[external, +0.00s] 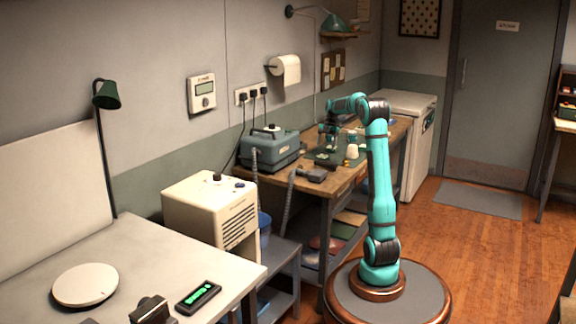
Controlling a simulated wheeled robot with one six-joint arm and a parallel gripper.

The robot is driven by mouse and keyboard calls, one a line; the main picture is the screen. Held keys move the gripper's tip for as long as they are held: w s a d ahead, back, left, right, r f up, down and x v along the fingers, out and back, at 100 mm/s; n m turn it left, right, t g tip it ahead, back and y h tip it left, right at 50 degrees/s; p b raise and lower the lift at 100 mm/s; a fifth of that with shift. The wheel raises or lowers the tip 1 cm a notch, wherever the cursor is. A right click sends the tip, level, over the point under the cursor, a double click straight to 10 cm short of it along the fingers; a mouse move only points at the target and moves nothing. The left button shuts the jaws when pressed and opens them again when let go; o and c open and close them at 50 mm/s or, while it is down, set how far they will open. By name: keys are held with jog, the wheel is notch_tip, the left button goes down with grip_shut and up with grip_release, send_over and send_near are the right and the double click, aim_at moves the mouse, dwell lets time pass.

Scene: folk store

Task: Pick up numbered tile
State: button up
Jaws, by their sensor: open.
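My teal arm reaches over the wooden workbench (372,172) at the back wall. My gripper (332,146) is small in the external view. I cannot make out a numbered tile for certain among the small items there. Whether anything lies between the fingers is too small to tell.
A cream cylinder (352,152) stands close to my gripper on the right. A white cabinet (406,105) stands beyond the bench. Open floor lies to the right.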

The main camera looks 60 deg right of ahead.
aim_at(323, 156)
jog(key=shift+x, duration=3.05)
jog(key=c, duration=1.1)
